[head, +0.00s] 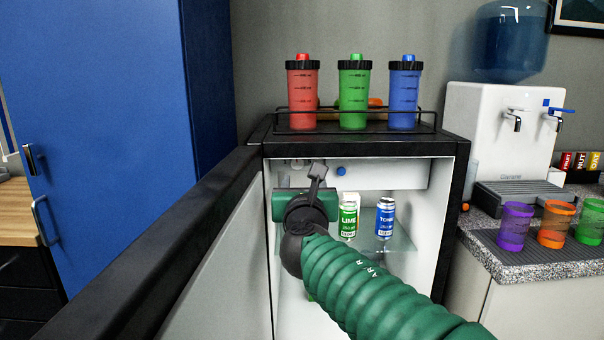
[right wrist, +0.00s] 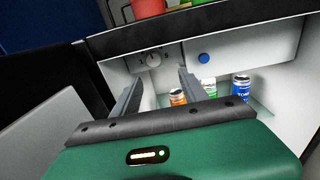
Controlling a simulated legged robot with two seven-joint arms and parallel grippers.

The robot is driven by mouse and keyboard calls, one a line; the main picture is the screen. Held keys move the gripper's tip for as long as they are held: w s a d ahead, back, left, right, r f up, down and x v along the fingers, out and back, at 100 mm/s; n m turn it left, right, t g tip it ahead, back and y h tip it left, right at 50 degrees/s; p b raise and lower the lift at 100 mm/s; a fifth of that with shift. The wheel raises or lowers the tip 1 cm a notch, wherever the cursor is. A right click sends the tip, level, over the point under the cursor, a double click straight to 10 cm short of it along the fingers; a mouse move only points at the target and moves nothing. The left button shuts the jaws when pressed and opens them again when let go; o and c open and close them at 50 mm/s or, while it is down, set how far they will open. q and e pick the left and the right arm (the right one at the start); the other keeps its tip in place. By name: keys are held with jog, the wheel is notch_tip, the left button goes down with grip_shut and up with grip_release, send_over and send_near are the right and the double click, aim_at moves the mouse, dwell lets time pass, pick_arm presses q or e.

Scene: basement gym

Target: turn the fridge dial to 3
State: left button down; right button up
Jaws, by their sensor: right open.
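The small fridge (head: 455,200) stands open with its door (head: 225,255) swung to the left. In the right wrist view the dial (right wrist: 152,60), a light round knob with dark marks around it, sits on the white panel at the top inside. Its setting is too small to read. My right gripper (right wrist: 161,76) is open and empty; in that view its fingers point toward the panel, with the dial just beyond and between their tips. My left gripper is not in view.
A blue button (head: 341,171) is right of the dial. Cans, including a green one (head: 348,220) and a blue one (head: 385,218), stand on the glass shelf below. Red, green and blue shaker bottles (head: 353,95) stand in a rack on top. A counter with cups is right.

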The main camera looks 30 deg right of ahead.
aim_at(297, 165)
jog(key=w, duration=0.2)
jog(key=w+d, duration=0.1)
jog(key=w, duration=0.3)
jog(key=shift+d+r, duration=0.25)
jog(key=shift+r, duration=0.1)
jog(key=x, duration=0.3)
jog(key=shift+w+d+f+p, duration=0.1)
jog(key=shift+d+f+p, duration=0.05)
jog(key=shift+d+p, duration=0.3)
jog(key=shift+w+d, duration=0.1)
jog(key=shift+d, duration=0.15)
jog(key=shift+a, duration=0.4)
jog(key=c, duration=0.4)
jog(key=shift+d, duration=0.1)
grip_shut()
